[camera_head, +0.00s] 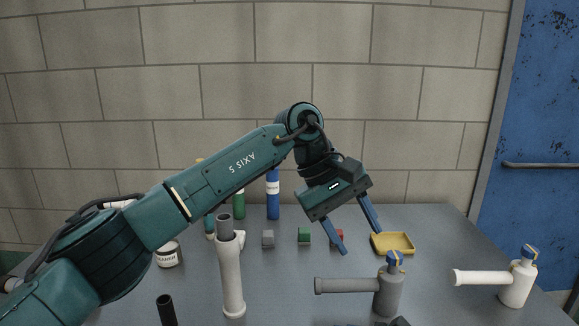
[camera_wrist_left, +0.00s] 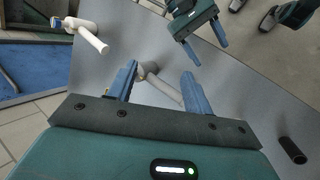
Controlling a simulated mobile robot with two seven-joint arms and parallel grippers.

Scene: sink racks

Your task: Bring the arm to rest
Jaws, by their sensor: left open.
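My left gripper (camera_head: 361,241) is open and empty, held above the grey table with its two blue fingers spread. That grey piece with a blue cap (camera_head: 388,290) stands below and right of the gripper in the head view. My right gripper (camera_wrist_left: 207,50) shows at the top of the left wrist view, its two blue fingers apart and nothing seen between them.
A white piece (camera_head: 518,283) stands at the right. A tall white tube (camera_head: 231,275), a jar (camera_head: 168,254) and bottles (camera_head: 273,195) stand near my left arm.

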